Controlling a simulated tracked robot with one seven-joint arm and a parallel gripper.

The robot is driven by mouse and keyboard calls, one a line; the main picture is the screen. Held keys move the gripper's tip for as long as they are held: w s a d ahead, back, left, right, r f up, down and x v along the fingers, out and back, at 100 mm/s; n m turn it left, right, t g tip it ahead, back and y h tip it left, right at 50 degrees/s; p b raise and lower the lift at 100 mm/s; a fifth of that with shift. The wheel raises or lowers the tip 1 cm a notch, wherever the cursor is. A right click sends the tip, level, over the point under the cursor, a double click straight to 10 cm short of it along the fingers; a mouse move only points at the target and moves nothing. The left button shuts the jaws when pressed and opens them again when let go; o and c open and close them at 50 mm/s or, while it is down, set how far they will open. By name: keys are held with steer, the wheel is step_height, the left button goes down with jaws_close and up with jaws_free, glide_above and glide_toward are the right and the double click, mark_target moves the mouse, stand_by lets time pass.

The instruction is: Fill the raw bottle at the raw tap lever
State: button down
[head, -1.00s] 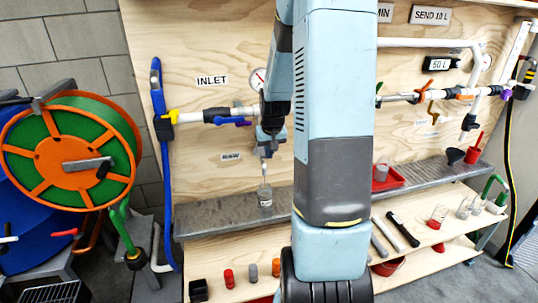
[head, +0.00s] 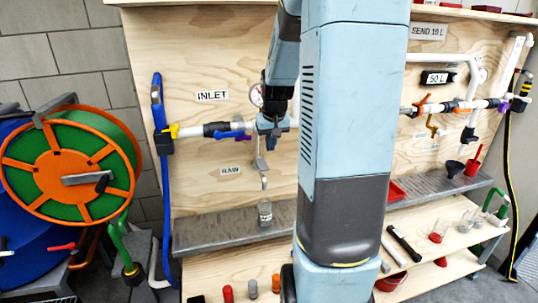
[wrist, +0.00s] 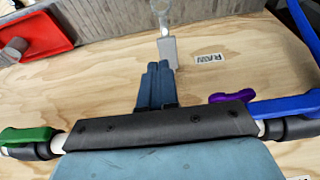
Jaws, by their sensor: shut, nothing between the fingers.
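The raw bottle (head: 265,213) is small and clear and stands upright on the grey shelf, below the tap spout. I cannot tell its fill level. The grey raw tap lever (head: 261,165) hangs down above it, near the RAW label (head: 230,171). My gripper (head: 268,133) is above the lever, in front of the pipe. In the wrist view my gripper (wrist: 158,75) has its blue fingers together and empty, with the lever (wrist: 168,52) just beyond their tips. The round bottle top (wrist: 161,7) shows at the upper edge. Contact between fingers and lever cannot be made out.
A pipe with a blue lever (head: 230,134) runs beside my gripper. In the wrist view, purple (wrist: 232,97) and green (wrist: 25,136) handles flank it, and a red tray (wrist: 35,38) lies upper left. A hose reel (head: 68,172) stands at the left.

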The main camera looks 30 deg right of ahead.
steer(key=shift+v, duration=1.9)
steer(key=shift+s, duration=0.1)
steer(key=s+a+r+n+t, duration=0.1)
steer(key=s+a+r, duration=0.3)
steer(key=s+a, duration=0.5)
steer(key=s+a+r+n+t, duration=0.1)
steer(key=s+a+r, duration=0.3)
steer(key=s+a, duration=0.5)
steer(key=s+n, duration=0.1)
steer(key=s, duration=0.2)
steer(key=shift+s+r+t+y, duration=0.3)
steer(key=shift+s+r+y, duration=0.05)
steer(key=shift+r+y, duration=0.05)
